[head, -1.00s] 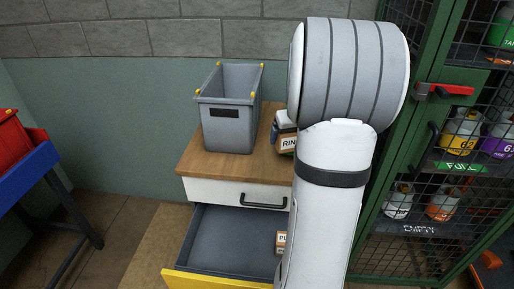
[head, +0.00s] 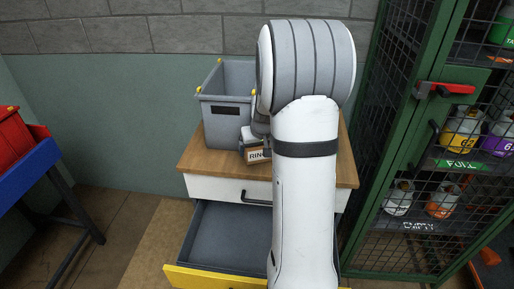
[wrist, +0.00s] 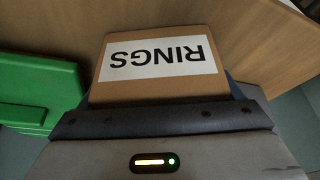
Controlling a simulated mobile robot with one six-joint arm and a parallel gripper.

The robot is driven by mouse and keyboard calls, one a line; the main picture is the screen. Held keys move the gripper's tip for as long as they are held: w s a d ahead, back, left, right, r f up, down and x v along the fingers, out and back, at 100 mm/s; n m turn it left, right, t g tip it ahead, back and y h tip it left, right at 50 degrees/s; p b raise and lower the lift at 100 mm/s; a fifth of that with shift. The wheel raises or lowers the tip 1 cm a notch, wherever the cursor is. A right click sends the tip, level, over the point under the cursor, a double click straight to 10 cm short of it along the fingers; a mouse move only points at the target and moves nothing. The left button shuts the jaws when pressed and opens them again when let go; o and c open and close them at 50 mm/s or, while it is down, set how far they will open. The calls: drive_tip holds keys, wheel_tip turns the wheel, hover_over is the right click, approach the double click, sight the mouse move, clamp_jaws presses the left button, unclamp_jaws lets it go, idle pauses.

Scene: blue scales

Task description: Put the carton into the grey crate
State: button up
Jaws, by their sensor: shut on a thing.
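The carton (head: 257,155), a small brown box with a white RINGS label, is in my gripper (head: 252,136) over the wooden top of the drawer cabinet. In the wrist view the carton (wrist: 155,88) fills the middle, its label upside down, and my gripper (wrist: 160,108) is shut on it. The grey crate (head: 222,135) stands on the cabinet top, just left of and behind the carton. The crate's right side is partly hidden by my arm. I cannot tell whether the carton touches the cabinet top.
An open drawer with a yellow front (head: 215,279) juts out below the cabinet top (head: 205,165). A green mesh cage (head: 375,165) with bottles stands at the right. A blue stand (head: 25,170) with a red bin (head: 15,138) is at the left.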

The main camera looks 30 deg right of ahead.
drive_tip(key=o, duration=1)
drive_tip(key=shift+r, duration=0.15)
